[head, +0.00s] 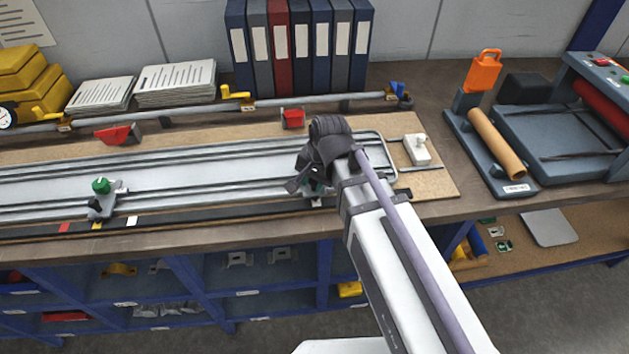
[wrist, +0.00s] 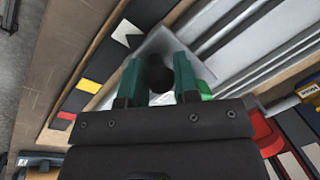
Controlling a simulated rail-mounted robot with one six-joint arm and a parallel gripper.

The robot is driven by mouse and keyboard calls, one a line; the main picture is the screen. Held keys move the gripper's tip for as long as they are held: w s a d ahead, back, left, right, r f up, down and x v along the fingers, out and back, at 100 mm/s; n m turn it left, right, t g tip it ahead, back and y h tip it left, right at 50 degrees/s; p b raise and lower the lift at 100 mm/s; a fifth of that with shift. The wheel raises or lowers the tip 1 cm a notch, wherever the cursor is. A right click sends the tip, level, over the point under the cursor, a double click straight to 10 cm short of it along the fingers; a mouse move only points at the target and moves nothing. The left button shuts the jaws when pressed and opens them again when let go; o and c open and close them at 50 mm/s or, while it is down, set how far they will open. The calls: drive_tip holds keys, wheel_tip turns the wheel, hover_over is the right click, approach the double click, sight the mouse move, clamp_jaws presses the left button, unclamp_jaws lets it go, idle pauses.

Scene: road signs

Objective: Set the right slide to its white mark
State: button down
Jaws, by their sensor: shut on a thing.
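The right slide (wrist: 165,42) is a grey plate on metal rails, mostly hidden behind my gripper and arm in the head view. My gripper (wrist: 158,72) is shut on the slide's knob, whose dark round top shows between the green fingers. In the head view my gripper (head: 312,184) is down at the rail. Beside the plate, a white mark (wrist: 127,34), a yellow mark (wrist: 89,86) and a red mark (wrist: 66,116) lie on a dark strip. The plate's edge lies close to the white mark; exact alignment is unclear.
A left slide with a green knob (head: 101,187) stands on the same long rail unit, near its own red, yellow and white marks. A white block (head: 417,150) is at the right end.

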drive_tip(key=c, duration=1.1)
unclamp_jaws()
drive_tip(key=shift+d, duration=0.1)
drive_tip(key=shift+c, duration=0.2)
drive_tip(key=shift+r, duration=0.1)
wheel_tip(320, 180, up, 10)
drive_tip(key=s+d+p, duration=0.1)
drive_tip(key=p, duration=0.9)
drive_tip(key=shift+d+r+p, duration=0.2)
drive_tip(key=shift+d+p, duration=0.1)
drive_tip(key=shift+d, duration=0.1)
drive_tip(key=s+d+n+h, duration=0.1)
drive_tip(key=s+d+n, duration=0.1)
drive_tip(key=d, duration=0.4)
drive_tip(key=s+d+n+g+h, duration=0.1)
drive_tip(key=s+d+n, duration=0.2)
drive_tip(key=d, duration=0.4)
drive_tip(key=shift+s+d+f+n, duration=0.15)
drive_tip(key=shift+s+n, duration=0.15)
